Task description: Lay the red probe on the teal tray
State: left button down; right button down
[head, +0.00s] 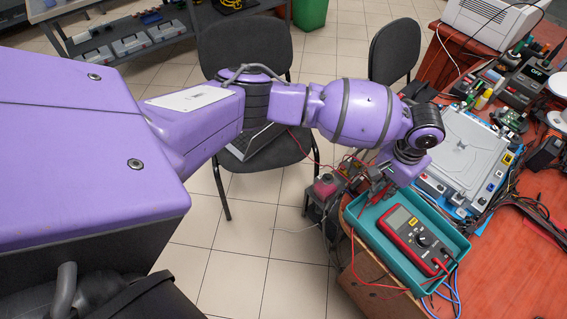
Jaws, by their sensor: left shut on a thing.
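The teal tray (380,252) sits at the left corner of the red-brown workbench. A red and grey multimeter (416,241) lies in it, with its dial and screen facing up. My left gripper (378,188) is over the far left end of the tray, pointing down and partly hidden under my purple wrist. It is shut on the red probe (374,196), which is small and partly covered. I cannot tell whether the probe touches the tray. My right gripper is not in view.
A red lead (354,268) loops over the tray's near side. A grey panel (465,150) and several tools crowd the bench behind, with black cables (535,208) to the right. A red-topped device (326,186) stands left of the tray. A chair (245,52) is behind my arm.

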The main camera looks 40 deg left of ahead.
aim_at(384, 193)
pick_arm(q)
jog(key=shift+s+d+f, duration=0.1)
jog(key=shift+f, duration=1.1)
jog(key=shift+f, duration=0.6)
jog(key=c, duration=2)
grip_release()
jog(key=shift+c, duration=0.2)
jog(key=shift+r, duration=0.2)
notch_tip(384, 193, up, 13)
jog(key=p, duration=0.1)
